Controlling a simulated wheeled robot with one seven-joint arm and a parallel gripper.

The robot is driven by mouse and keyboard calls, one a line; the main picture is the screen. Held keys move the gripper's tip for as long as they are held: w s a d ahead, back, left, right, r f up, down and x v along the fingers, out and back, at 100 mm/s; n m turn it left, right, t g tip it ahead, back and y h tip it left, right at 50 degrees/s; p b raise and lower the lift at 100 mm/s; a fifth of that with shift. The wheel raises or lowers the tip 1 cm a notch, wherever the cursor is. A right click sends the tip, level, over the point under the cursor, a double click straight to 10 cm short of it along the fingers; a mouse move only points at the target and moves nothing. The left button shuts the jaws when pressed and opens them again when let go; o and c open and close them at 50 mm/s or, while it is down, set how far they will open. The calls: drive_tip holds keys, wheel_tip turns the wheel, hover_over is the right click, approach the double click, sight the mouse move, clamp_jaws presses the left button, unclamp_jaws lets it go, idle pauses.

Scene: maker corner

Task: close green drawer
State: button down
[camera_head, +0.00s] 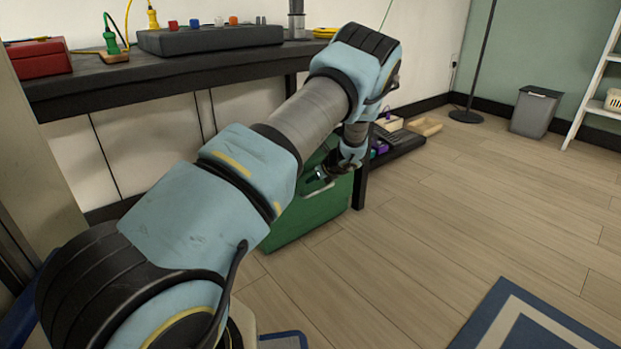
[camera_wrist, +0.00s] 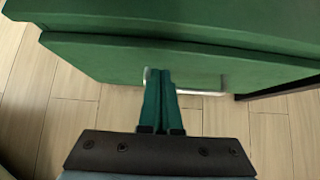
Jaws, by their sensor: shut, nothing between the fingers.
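The green drawer (camera_head: 312,214) is in a low green cabinet under the dark bench, partly hidden behind my arm in the head view. In the wrist view the drawer front (camera_wrist: 100,58) spans the upper part, with a pale bar handle (camera_wrist: 204,92) on it. A green cabinet part (camera_wrist: 190,18) lies beyond the drawer's edge. My gripper (camera_head: 318,176) is in front of the drawer near its handle. In the wrist view its two fingers (camera_wrist: 160,74) are together, empty, with tips at the handle's left part. I cannot tell whether they touch the drawer.
The dark bench (camera_head: 160,75) stands above the cabinet, with its leg (camera_head: 360,186) just right of the drawer. A low dark shelf (camera_head: 400,146) with small items lies beyond it. The wooden floor (camera_head: 400,240) to the right is clear up to a blue rug (camera_head: 490,325).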

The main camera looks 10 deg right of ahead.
drive_tip(key=s+d+f+p+v, duration=0.1)
drive_tip(key=p+v, duration=0.2)
drive_tip(key=v, duration=0.8)
drive_tip(key=s+a+r+n+g+h, duration=0.15)
drive_tip(key=s+a+r+n, duration=0.25)
drive_tip(key=a+n, duration=0.4)
drive_tip(key=s+a+r+n+g+y, duration=0.1)
drive_tip(key=s+a+r+n+g, duration=0.3)
drive_tip(key=a, duration=0.5)
drive_tip(key=s+a+r+n+h, duration=0.2)
drive_tip(key=s+a+r+n, duration=0.3)
drive_tip(key=s+n, duration=0.45)
drive_tip(key=s+a+r+n+h, duration=0.2)
drive_tip(key=s+a+r+n, duration=0.3)
drive_tip(key=s+n, duration=0.4)
wheel_tip(320, 180, up, 37)
drive_tip(key=m+p, duration=0.1)
drive_tip(key=p, duration=3.7)
drive_tip(key=shift+a+f+g, duration=0.15)
drive_tip(key=shift+g, duration=0.2)
drive_tip(key=shift+s+m, duration=0.1)
drive_tip(key=shift+m, duration=0.15)
